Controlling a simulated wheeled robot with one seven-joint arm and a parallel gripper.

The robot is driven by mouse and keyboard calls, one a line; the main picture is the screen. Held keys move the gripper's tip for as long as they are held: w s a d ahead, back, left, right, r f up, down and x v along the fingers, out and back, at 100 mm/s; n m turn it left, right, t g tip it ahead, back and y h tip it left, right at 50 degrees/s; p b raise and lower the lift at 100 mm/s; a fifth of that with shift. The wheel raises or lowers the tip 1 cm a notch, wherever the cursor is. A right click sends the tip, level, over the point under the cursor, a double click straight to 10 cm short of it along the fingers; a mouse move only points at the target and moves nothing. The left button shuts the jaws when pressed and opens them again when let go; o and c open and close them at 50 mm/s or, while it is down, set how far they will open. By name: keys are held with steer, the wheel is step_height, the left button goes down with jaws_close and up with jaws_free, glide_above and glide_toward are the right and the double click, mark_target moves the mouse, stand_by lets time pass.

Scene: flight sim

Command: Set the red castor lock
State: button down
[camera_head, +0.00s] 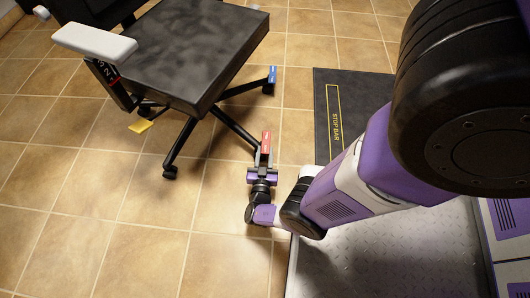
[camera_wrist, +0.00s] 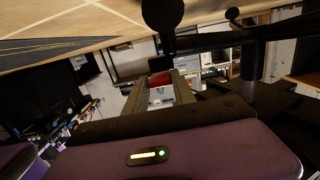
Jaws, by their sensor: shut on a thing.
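The red castor lock (camera_head: 266,142) is a small red tab at the end of one leg of the office chair (camera_head: 195,50). My gripper (camera_head: 264,160) is low over the tiled floor and shut on the red lock, reaching it from the near side. In the wrist view the red lock (camera_wrist: 160,80) shows between the fingers of my gripper (camera_wrist: 162,92). The castor under the red lock is mostly hidden in the head view. I cannot tell whether the lock is set.
A blue castor lock (camera_head: 272,74) is on another chair leg, and a yellow one (camera_head: 140,126) is at the left. A dark mat (camera_head: 350,110) marked "STOP BAR" lies to the right. Open tiled floor (camera_head: 110,220) lies at the front left.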

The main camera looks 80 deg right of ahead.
steer(key=shift+f, duration=0.1)
steer(key=c, duration=1)
jaws_free()
steer(key=shift+a, duration=0.1)
steer(key=shift+c, duration=0.2)
steer(key=a, duration=0.7)
steer(key=shift+s+a+r+p, duration=0.3)
steer(key=shift+a+p, duration=0.1)
